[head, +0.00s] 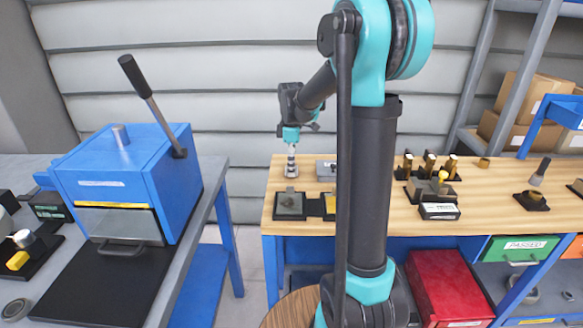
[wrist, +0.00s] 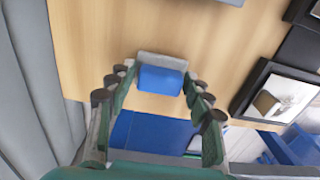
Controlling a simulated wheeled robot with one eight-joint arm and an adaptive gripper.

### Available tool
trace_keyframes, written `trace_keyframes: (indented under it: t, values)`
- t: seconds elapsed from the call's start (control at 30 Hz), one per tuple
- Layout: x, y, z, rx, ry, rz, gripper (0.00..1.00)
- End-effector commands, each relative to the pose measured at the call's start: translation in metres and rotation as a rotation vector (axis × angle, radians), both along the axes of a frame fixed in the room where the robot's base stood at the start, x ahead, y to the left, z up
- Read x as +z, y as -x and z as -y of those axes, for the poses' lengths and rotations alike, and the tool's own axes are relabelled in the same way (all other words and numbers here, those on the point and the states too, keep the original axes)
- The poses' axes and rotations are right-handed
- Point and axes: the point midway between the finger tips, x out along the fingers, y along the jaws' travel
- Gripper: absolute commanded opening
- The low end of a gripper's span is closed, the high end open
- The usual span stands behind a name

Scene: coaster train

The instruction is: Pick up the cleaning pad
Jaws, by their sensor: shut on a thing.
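The cleaning pad (wrist: 161,79), blue with a grey edge, sits between my fingertips in the wrist view. My gripper (wrist: 160,82) is shut on it, with a finger at each side. In the head view my gripper (head: 291,168) points down at the left end of the wooden bench top (head: 390,222). The pad cannot be made out clearly there. Whether it touches the bench top is hard to tell.
A dark tray with a grey block (head: 290,204) lies in front of my gripper, and a grey box (head: 326,168) to its right. A blue machine with a lever (head: 120,180) stands on the left bench. Several brass-topped parts (head: 430,163) stand further right.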

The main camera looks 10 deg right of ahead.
Motion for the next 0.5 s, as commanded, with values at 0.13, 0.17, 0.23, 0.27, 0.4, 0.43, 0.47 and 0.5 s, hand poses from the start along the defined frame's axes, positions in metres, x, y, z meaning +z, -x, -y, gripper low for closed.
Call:
trace_keyframes:
  t: [0.13,0.17,0.23,0.27,0.4,0.43,0.47,0.5]
  values:
    - [0.018,0.001,0.000,0.000,0.000,0.000,0.17]
    - [0.023,0.001,0.000,0.000,0.000,0.000,0.17]
    - [0.038,0.000,0.000,0.000,0.000,0.000,0.17]
    - [0.045,0.001,0.000,0.000,0.000,0.000,0.17]
    - [0.081,0.001,0.000,0.000,0.000,0.000,0.17]
    - [0.089,0.001,0.000,0.000,0.000,0.000,0.17]
    - [0.097,0.000,0.000,0.000,0.000,0.000,0.17]
    - [0.107,0.001,0.000,0.000,0.000,0.000,0.17]
